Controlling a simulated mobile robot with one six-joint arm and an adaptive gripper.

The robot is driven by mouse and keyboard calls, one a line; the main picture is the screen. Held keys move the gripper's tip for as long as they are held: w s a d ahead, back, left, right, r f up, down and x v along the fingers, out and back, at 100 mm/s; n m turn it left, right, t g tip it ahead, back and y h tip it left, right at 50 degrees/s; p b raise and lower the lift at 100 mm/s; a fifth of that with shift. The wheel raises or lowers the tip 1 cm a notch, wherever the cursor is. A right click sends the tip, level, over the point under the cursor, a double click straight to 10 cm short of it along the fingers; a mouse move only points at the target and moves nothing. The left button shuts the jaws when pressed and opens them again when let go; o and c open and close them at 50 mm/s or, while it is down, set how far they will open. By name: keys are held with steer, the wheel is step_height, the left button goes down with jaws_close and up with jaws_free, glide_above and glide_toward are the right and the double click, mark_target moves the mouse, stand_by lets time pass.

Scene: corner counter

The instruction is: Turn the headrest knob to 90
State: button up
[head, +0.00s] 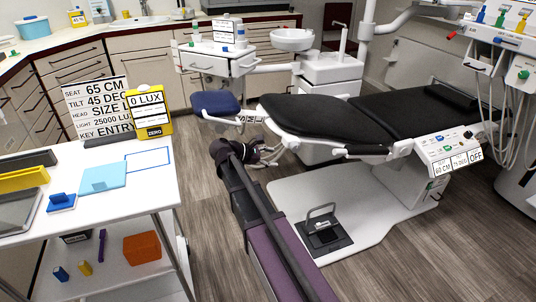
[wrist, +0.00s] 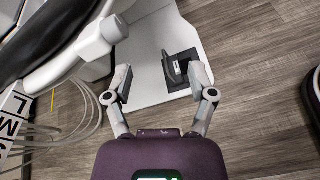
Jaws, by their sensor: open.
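A light grey rounded knob or handle (wrist: 97,42) on a white bracket shows at the upper left of the wrist view. It appears to be the headrest knob, beside a white plate with black size letters (wrist: 14,112). In the head view the plate (head: 250,116) shows in part at the left end of the dental chair's black backrest (head: 305,118); I cannot make out the knob there. My gripper (wrist: 160,82) is open and empty, with the knob just beyond its left finger. It also shows in the head view (head: 258,152), just below the chair's head end. I cannot read the knob's angle.
A white cart (head: 125,200) stands at the left with a sign (head: 98,105) reading "HEAD SIZE L", partly hidden. A blue stool seat (head: 215,103) is behind my gripper. A foot pedal (head: 323,232) sits on the chair's white base plate. Cables hang below the headrest.

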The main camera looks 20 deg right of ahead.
steer(key=s+a+r+m+y+p, duration=0.2)
steer(key=s+r+m+y+p, duration=0.2)
steer(key=p, duration=0.5)
steer(key=s+a+r+m+y+p, duration=0.3)
steer(key=s+r+m+y+p, duration=0.2)
steer(key=s+p, duration=0.4)
steer(key=shift+s+a+r+p, duration=0.2)
steer(key=shift+a+r+p, duration=0.1)
steer(key=shift+r+p, duration=0.3)
steer(key=shift+f+m, duration=0.15)
steer(key=shift+m, duration=0.15)
stand_by(0.4)
steer(key=s+a+r+m+y+p, duration=0.4)
steer(key=s+r+p, duration=0.1)
steer(key=r+p, duration=0.2)
steer(key=shift+s+a+r+p, duration=0.25)
steer(key=shift+a+p, duration=0.15)
steer(key=shift+p, duration=0.45)
